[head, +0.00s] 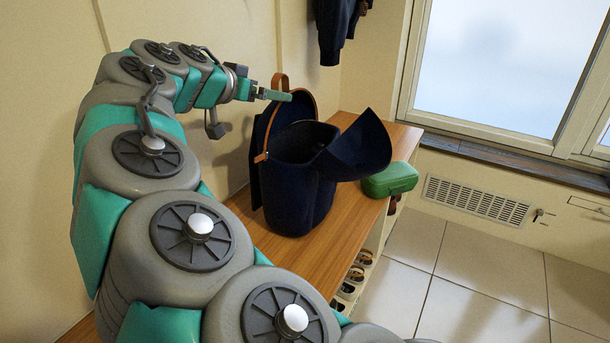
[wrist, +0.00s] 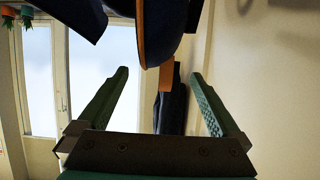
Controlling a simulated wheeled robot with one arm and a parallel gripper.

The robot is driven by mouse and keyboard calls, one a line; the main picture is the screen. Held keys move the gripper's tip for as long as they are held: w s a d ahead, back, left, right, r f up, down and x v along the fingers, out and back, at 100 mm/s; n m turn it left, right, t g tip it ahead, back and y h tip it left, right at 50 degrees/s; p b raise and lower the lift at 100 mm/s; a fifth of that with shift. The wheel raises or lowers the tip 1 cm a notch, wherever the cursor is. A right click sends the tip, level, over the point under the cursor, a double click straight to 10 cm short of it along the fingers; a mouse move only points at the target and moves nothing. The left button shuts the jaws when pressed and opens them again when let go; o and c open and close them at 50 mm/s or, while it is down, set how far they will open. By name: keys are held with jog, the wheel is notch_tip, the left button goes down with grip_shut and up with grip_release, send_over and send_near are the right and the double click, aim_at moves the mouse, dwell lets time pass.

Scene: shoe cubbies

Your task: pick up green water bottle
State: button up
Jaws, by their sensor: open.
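No green water bottle can be made out in either view. The dark blue backpack (head: 295,185) stands upright on the wooden bench with its flap open to the right; its inside is mostly hidden. My gripper (head: 275,95) is just above the back of the backpack, near its tan handle loop. In the wrist view my gripper (wrist: 160,75) has its two green fingers spread apart with nothing held between them. The backpack's dark edge and tan trim (wrist: 160,30) show at the top of that view, close to the fingers.
A green case (head: 390,180) lies on the wooden bench (head: 345,215) right of the backpack. Dark clothing (head: 334,30) hangs on the wall behind. Shoe cubbies (head: 352,280) are under the bench. Tiled floor (head: 480,290) is clear at right. Small green-and-orange things (wrist: 18,14) are unclear.

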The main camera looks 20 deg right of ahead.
aim_at(284, 90)
jog(key=shift+w+d+f, duration=0.1)
jog(key=shift+w, duration=0.25)
jog(key=shift+x, duration=0.95)
jog(key=shift+r+p+x, duration=0.15)
jog(key=shift+r+x, duration=0.05)
jog(key=shift+x, duration=1.15)
jog(key=shift+r+p+x, duration=0.15)
jog(key=shift+x, duration=1.2)
jog(key=shift+d, duration=0.15)
jog(key=shift+c, duration=0.2)
grip_shut()
